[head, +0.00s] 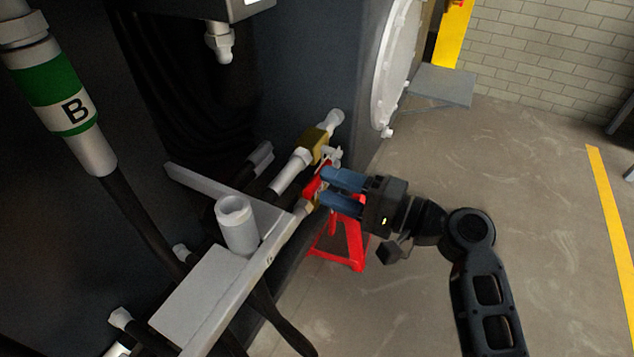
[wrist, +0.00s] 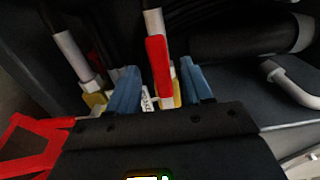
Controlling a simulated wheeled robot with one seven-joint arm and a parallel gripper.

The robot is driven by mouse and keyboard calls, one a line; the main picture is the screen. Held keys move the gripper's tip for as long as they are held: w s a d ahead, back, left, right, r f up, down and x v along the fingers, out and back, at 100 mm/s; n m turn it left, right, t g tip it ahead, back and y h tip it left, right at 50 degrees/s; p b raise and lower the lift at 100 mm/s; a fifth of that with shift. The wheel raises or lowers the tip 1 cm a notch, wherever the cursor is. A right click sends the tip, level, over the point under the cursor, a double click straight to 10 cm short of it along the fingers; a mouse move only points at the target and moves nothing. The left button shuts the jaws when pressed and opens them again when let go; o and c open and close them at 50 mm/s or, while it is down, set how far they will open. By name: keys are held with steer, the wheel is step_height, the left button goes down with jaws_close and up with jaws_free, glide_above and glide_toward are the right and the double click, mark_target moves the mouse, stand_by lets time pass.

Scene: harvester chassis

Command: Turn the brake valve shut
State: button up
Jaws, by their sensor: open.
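The brake valve has a red lever handle (head: 315,184) and brass fittings, seen beside the dark chassis wall. A brass valve body (head: 314,146) on a silver pipe sits just above the handle. My gripper (head: 325,187) reaches in from the right, with its blue fingers apart and their tips at the handle. In the wrist view the red handle (wrist: 159,66) stands between the two fingers of my gripper (wrist: 159,72), with gaps on both sides. A brass part and a small white tag show behind the fingers. The handle's lower end is partly hidden by my gripper.
A grey bracket (head: 262,262) with a silver cup (head: 236,222) lies left of the handle. A red stand (head: 345,245) is on the floor below my gripper. A hose marked B (head: 70,105) hangs at upper left.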

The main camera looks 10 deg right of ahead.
mark_target(320, 184)
steer(key=shift+x, duration=1.95)
steer(key=shift+c, duration=0.4)
jaws_close()
